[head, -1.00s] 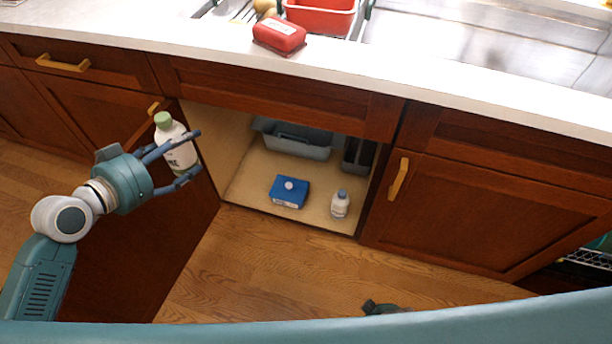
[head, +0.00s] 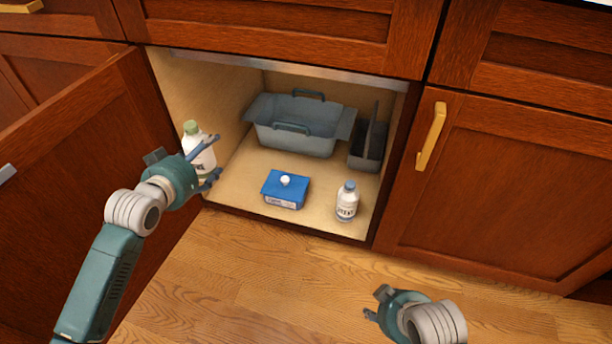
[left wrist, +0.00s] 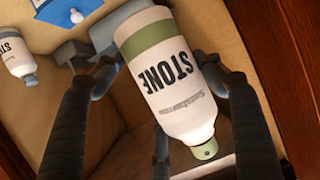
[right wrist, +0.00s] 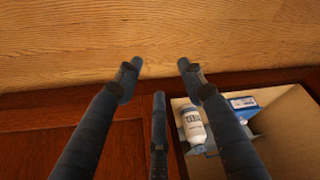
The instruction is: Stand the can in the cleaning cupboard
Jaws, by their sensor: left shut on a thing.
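The can (head: 197,150), white with a green cap and band and the word STONE, is gripped by my left gripper (head: 217,160). It is slightly tilted at the left edge of the cupboard opening. In the left wrist view the can (left wrist: 175,85) lies between the fingers, cap towards the bottom. I cannot tell whether it is inside the opening. The cleaning cupboard (head: 245,192) stands open with a pale floor. My right gripper (head: 377,304) is open and empty, low in front of the cupboard; its parted fingers show in the right wrist view (right wrist: 160,72).
Inside stand a blue box (head: 286,190) with a white knob, a white bottle (head: 347,203) with a blue-grey cap at the front right, a grey caddy (head: 300,130) and a dark divided holder (head: 370,150) behind. The open door (head: 80,180) is at left. Bare floor shows left of the box.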

